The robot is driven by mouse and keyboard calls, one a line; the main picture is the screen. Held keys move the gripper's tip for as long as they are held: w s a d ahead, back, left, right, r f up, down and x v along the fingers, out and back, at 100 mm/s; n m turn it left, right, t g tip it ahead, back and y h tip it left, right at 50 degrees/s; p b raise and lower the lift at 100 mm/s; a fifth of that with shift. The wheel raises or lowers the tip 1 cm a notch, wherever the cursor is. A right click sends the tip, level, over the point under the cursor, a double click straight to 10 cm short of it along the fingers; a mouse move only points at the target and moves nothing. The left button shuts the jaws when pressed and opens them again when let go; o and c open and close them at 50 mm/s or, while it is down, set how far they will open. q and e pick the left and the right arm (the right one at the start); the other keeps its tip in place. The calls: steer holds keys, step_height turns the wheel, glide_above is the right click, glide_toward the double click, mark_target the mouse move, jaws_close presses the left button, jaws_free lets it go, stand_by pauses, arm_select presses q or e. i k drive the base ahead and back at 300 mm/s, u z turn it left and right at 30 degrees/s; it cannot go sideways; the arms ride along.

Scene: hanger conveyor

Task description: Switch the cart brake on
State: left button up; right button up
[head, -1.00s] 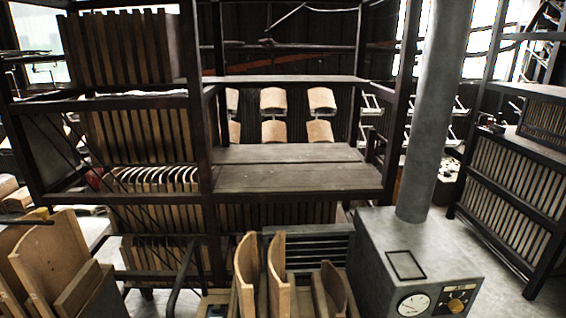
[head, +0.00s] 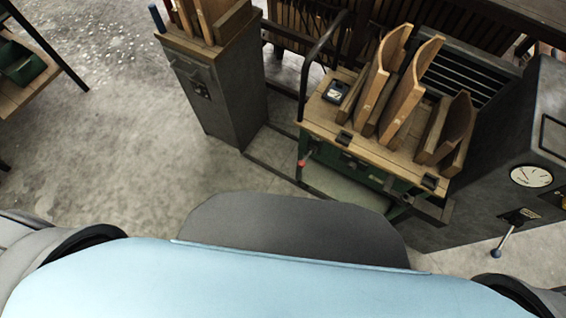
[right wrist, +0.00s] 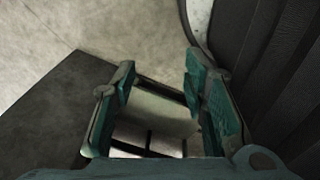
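In the head view the cart (head: 365,158) has a wooden top, a green body and a black tubular handle (head: 314,75) on its left side. A small red-tipped lever (head: 302,163) sticks out at the cart's lower left, near the front. I cannot tell which way it is set. My right gripper (right wrist: 158,92) shows only in the right wrist view, with its two teal-padded fingers apart and nothing between them. No cart lever shows in that view. My left gripper is not in view.
Several curved wooden pieces (head: 408,88) and a small gauge box (head: 335,91) stand on the cart. A grey cabinet (head: 218,95) is on its left. Open floor (head: 130,140) lies at left.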

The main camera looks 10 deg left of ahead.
mark_target(306, 159)
steer(key=u, duration=1.65)
steer(key=k, duration=0.85)
steer(key=z, duration=0.75)
steer(key=i, duration=0.5)
